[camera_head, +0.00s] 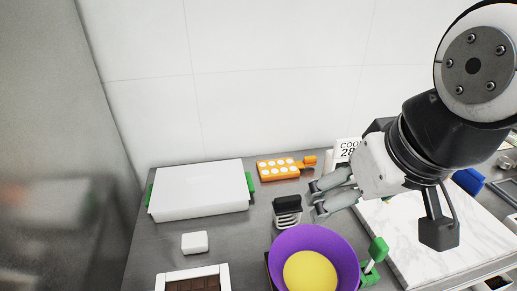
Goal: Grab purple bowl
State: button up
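The purple bowl (281,250) stands at the bottom centre of the head view, with a yellow round area (311,272) inside it. Its lower edge is cut off by the frame. My gripper (314,197) reaches in from the right and sits above and behind the bowl's far rim in the picture. Its two grey fingers are spread apart with nothing seen between them. The gripper looks apart from the bowl, but its exact height over it is hard to judge.
A white lidded box (200,188) with green handles stands at the left. A black-topped whisk-like tool (287,212) is close behind the bowl. An orange tray (280,168) lies at the back. A white block (194,242), a brown bar in a white frame (192,284) and a marble board (420,240) lie around.

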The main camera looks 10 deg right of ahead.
aim_at(302, 257)
jog(key=k, duration=0.15)
jog(key=k+u, duration=0.25)
jog(key=u, duration=0.15)
jog(key=k+j+u, duration=0.15)
jog(key=u, duration=0.2)
jog(key=k+l+u, duration=0.1)
jog(key=l, duration=0.3)
jog(key=k+l+u, duration=0.15)
jog(key=l, duration=0.25)
jog(key=k+l+u, duration=0.1)
jog(key=l, duration=0.25)
jog(key=k+l+u, duration=0.1)
jog(key=l, duration=0.3)
jog(key=k+l, duration=0.3)
jog(key=l, duration=0.2)
